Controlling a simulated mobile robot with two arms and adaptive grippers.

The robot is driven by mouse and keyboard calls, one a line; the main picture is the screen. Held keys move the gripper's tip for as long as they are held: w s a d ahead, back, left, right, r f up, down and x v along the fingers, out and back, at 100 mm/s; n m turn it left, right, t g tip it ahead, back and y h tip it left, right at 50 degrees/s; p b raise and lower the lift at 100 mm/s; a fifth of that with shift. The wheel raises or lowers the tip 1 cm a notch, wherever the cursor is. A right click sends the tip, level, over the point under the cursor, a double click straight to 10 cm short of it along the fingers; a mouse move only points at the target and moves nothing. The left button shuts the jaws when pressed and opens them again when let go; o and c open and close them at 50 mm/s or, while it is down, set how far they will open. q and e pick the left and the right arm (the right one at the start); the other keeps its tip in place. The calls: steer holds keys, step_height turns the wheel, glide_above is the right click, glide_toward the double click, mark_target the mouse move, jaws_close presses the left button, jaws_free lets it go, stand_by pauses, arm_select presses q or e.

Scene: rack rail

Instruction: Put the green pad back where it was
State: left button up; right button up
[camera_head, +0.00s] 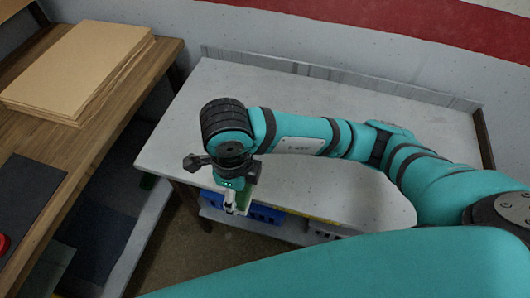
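My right gripper (236,207) hangs at the end of the teal arm that comes in from the right. It points down at the front edge of the grey table, above the gap in front of the lower shelf. Its pale fingertips are small, and a greenish patch shows beside them. I cannot tell whether that is a pad between the fingers or part of the gripper. My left gripper is not in view.
The grey table (180,135) has a bare top, partly covered by my arm. A blue bin (266,213) sits on its lower shelf. A wooden bench (120,110) at the left holds a stack of brown boards (85,62), a dark mat (28,195) and a red button (3,243).

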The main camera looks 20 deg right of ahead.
steer(key=w+d+p, duration=0.1)
steer(key=w+d, duration=0.2)
steer(key=w, duration=0.1)
steer(key=w+d+f+p, duration=0.1)
steer(key=w+d, duration=0.5)
steer(key=w, duration=0.1)
steer(key=shift+w+d+f+p, duration=0.2)
steer(key=shift+w+p, duration=0.1)
steer(key=shift+p, duration=0.1)
steer(key=shift+w+d+f, duration=0.1)
step_height(320, 180, down, 3)
steer(key=shift+r+p, duration=0.1)
steer(key=shift+p, duration=0.45)
steer(key=shift+f, duration=0.25)
steer(key=shift+f, duration=0.1)
steer(key=o, duration=0.6)
steer(key=shift+f, duration=0.1)
steer(key=shift+c, duration=0.2)
steer(key=o, duration=0.5)
